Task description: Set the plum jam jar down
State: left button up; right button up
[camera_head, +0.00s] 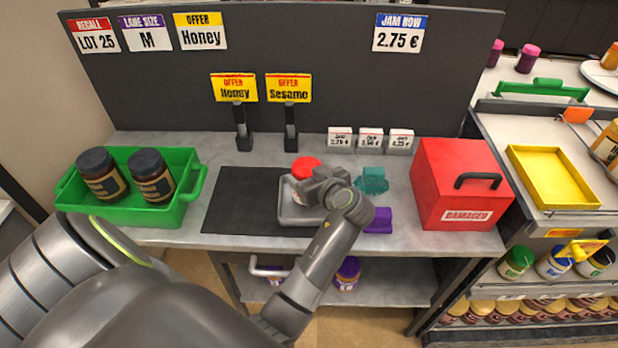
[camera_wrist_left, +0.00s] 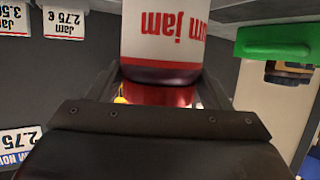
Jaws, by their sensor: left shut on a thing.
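The plum jam jar shows its red lid (camera_head: 305,167) in the head view, above the back part of a small grey metal tray (camera_head: 286,213). My left gripper (camera_head: 316,187) is shut around the jar and hides most of its body. In the left wrist view the jar's white label (camera_wrist_left: 165,35) reads "um jam" in red, upside down, with dark red jam beyond it. Whether the jar's base touches the tray is hidden. My right gripper is not in view.
A black mat (camera_head: 238,200) lies left of and under the tray. A green crate (camera_head: 150,218) with two dark jars stands at left. A teal cloth (camera_head: 371,185), a purple block (camera_head: 379,221) and a red "DAMAGED" box (camera_head: 445,165) stand at right. Small price cards (camera_head: 370,140) line the back.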

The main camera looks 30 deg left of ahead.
pick_arm(q)
jog(key=shift+f, duration=0.95)
jog(key=o, duration=1.3)
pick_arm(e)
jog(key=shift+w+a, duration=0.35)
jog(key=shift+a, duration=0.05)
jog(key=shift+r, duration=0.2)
